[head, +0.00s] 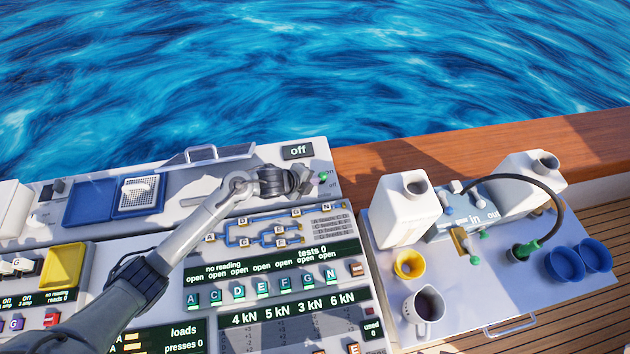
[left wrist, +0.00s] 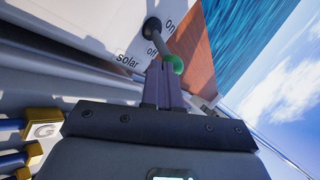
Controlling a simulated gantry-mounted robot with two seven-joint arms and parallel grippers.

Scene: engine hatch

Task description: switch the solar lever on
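The solar lever is a grey stick with a green knob (head: 323,176) at the right end of the back panel, beside small "on" and "off" labels. In the left wrist view the lever (left wrist: 155,37) stands out from the panel near the words "On", "off" and "solar". My left gripper (head: 303,184) is right beside the knob. In the left wrist view its fingers are together, and the tips overlap part of the green knob; contact is hard to tell. A dark display (head: 297,151) above the lever reads "off". My right gripper is not in view.
Below is a panel with a row of lettered switches (head: 262,290). To the right, a side table (head: 385,255) holds white canisters, cups and a hose. Water lies beyond the wooden rail (head: 480,148).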

